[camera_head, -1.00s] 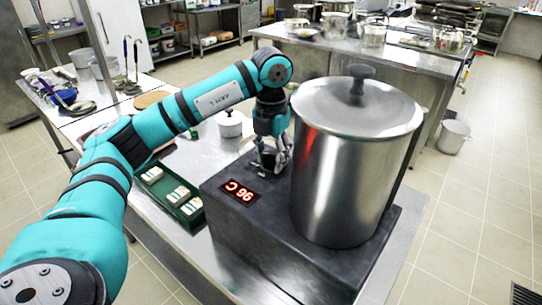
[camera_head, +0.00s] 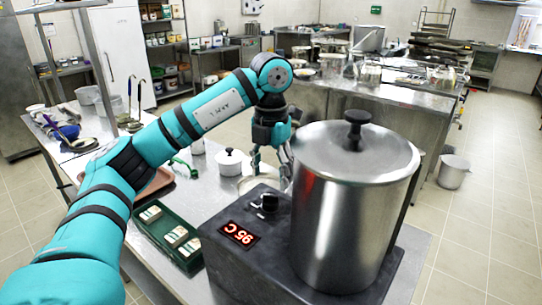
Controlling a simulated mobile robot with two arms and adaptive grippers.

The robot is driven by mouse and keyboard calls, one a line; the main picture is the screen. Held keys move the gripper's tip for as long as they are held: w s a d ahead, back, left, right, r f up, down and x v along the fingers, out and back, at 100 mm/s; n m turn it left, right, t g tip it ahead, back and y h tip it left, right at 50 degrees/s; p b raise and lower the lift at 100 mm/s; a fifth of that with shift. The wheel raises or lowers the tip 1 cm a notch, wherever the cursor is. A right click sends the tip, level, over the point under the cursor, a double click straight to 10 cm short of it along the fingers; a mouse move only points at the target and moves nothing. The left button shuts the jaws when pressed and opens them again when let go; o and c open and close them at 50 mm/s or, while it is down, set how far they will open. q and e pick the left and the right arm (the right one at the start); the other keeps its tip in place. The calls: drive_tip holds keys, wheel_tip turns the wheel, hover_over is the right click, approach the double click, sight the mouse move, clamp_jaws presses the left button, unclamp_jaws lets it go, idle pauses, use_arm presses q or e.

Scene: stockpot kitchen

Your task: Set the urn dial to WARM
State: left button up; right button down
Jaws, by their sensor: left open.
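The urn is a tall steel pot (camera_head: 345,225) with a lid and black knob, standing on a dark base (camera_head: 255,265). A red lit display (camera_head: 239,234) on the base shows a reading that looks like 95 C. The black dial (camera_head: 269,202) sits on top of the base, left of the pot, with small white marks beside it. The marks are too small to read, so I cannot tell its setting. My left gripper (camera_head: 272,170) is open and empty, fingers pointing down, above and behind the dial and apart from it. My right gripper is not in view.
A green tray (camera_head: 158,236) with several small blocks lies left of the base. The steel pot stands close on the gripper's right. A bucket (camera_head: 453,172) is on the floor at right.

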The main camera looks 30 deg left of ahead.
sight(271, 195)
use_arm(q)
wheel_tip(271, 195, up, 5)
drive_tip(key=shift+f, duration=0.15)
drive_tip(key=shift+f, duration=0.1)
idle(0.6)
